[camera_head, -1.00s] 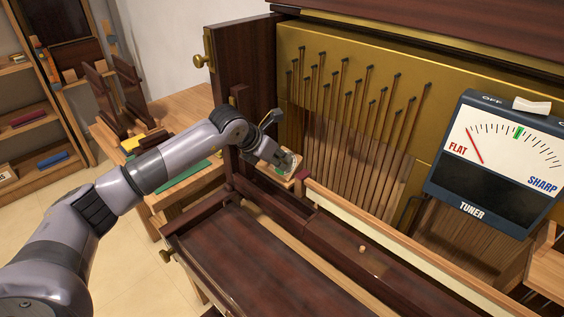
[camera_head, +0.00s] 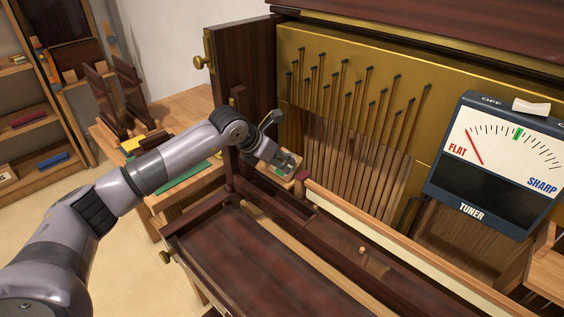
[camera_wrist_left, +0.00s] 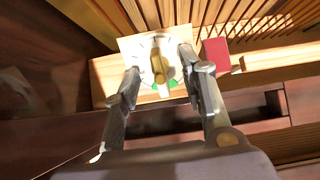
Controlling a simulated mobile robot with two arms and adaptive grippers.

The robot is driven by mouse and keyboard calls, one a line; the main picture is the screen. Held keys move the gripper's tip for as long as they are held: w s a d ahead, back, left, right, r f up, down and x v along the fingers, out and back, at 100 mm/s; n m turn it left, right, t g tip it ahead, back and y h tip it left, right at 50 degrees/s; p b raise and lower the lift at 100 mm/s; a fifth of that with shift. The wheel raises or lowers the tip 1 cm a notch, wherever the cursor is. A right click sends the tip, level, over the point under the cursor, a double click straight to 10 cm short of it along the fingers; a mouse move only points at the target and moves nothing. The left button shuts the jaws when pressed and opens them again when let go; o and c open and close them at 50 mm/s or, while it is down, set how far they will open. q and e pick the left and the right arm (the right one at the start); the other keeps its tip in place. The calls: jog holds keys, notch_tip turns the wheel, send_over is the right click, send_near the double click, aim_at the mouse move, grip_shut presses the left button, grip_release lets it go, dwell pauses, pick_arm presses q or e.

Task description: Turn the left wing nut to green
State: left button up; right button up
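In the left wrist view a brass wing nut (camera_wrist_left: 158,66) stands over a pale dial plate (camera_wrist_left: 128,45) that has green patches near its lower edge. My left gripper (camera_wrist_left: 160,62) has one finger on each side of the wing nut. The fingers are apart, with visible gaps to the nut, so it looks open around it. In the head view the left gripper (camera_head: 288,162) is at the wooden block at the left end of the key rail, and its fingers largely hide the wing nut there. My right gripper is not in view.
A tuner (camera_head: 497,160) stands at the right, its red needle toward FLAT and a green mark at top centre. A small round knob (camera_head: 362,250) sits on the dark rail. A red block (camera_wrist_left: 215,54) is right of the dial plate. Upright wooden strips (camera_head: 355,165) rise behind.

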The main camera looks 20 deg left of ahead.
pick_arm(q)
jog(key=shift+p+v, duration=0.45)
jog(key=shift+v, duration=0.6)
jog(key=p+v, duration=0.2)
jog(key=v, duration=0.7)
jog(key=shift+p, duration=0.35)
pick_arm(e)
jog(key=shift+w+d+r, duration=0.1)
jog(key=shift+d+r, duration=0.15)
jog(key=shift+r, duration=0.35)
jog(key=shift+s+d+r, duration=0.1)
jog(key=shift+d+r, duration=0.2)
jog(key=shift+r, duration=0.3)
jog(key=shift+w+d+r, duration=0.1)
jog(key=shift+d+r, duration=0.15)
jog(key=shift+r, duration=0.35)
pick_arm(q)
jog(key=shift+w, duration=0.1)
